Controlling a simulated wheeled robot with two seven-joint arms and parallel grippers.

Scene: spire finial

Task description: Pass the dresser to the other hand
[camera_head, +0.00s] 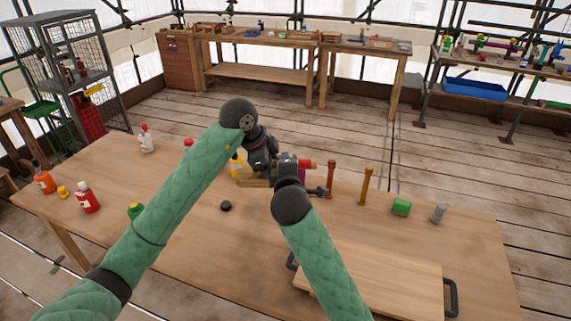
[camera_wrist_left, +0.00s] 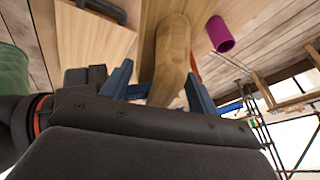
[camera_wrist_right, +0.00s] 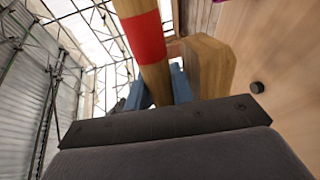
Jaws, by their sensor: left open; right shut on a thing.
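The dresser is a pale wooden tool with a thick body and a round handle with a red band; its handle (camera_wrist_right: 156,75) runs between the fingers of my right gripper (camera_wrist_right: 158,90) in the right wrist view. That gripper (camera_head: 287,165) is shut on it above the table. The dresser's thick wooden body (camera_wrist_left: 173,55) fills the space between the spread fingers of my left gripper (camera_wrist_left: 160,90) in the left wrist view. The left gripper is open around or just beside the body; contact cannot be told. In the head view the arms hide much of the dresser.
A purple cylinder (camera_wrist_left: 220,35) is near the left gripper.

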